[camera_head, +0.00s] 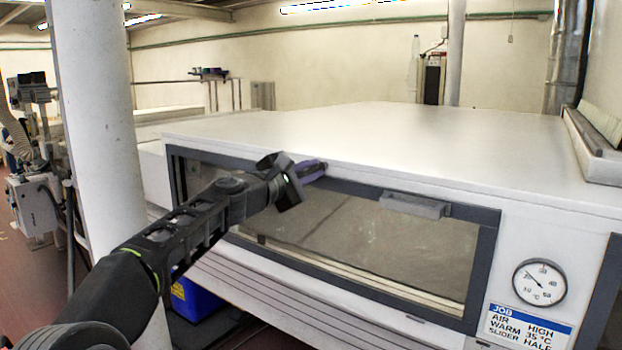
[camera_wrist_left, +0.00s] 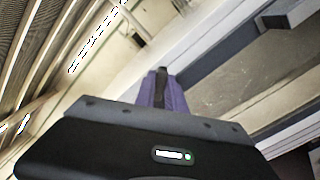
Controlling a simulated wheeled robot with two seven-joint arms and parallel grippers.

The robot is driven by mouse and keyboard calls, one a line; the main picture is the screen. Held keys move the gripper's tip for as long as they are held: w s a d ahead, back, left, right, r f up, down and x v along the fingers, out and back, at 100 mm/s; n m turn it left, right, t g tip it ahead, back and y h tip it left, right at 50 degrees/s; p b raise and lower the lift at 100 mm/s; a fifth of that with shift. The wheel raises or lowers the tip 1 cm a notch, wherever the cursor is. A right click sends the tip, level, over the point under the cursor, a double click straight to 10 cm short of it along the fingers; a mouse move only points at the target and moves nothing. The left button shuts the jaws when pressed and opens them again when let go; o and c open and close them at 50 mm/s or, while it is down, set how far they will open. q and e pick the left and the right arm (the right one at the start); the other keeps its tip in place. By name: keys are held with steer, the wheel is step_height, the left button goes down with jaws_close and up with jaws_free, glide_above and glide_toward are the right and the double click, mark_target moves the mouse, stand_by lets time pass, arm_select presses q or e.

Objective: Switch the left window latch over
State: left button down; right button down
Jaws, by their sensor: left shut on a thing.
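The window (camera_head: 370,250) is a wide glass pane in a dark grey frame on the front of the white tunnel housing; it looks closed. My left gripper (camera_head: 312,170) reaches the top bar of this frame, left of its middle. Its purple fingers are shut on the left window latch, which they almost wholly hide in the head view. In the left wrist view the purple fingers (camera_wrist_left: 162,92) point away, with a small dark piece between their tips; the latch's exact angle cannot be told. My right gripper is in neither view.
A grey block like a handle (camera_head: 415,205) sticks out from the top bar to the right. A round dial (camera_head: 539,282) and a job sign (camera_head: 527,325) are at the right. A white pillar (camera_head: 97,130) stands close left of my arm. A blue bin (camera_head: 195,298) is below.

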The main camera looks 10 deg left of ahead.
arm_select(q)
steer(key=shift+f+m+b, duration=0.15)
steer(key=shift+m+b, duration=0.65)
steer(key=shift+m, duration=0.95)
steer(key=shift+f+m+b, duration=0.1)
steer(key=shift+m+b, duration=0.7)
steer(key=shift+m, duration=0.95)
steer(key=c, duration=1.4)
jaws_free()
steer(key=shift+s, duration=0.1)
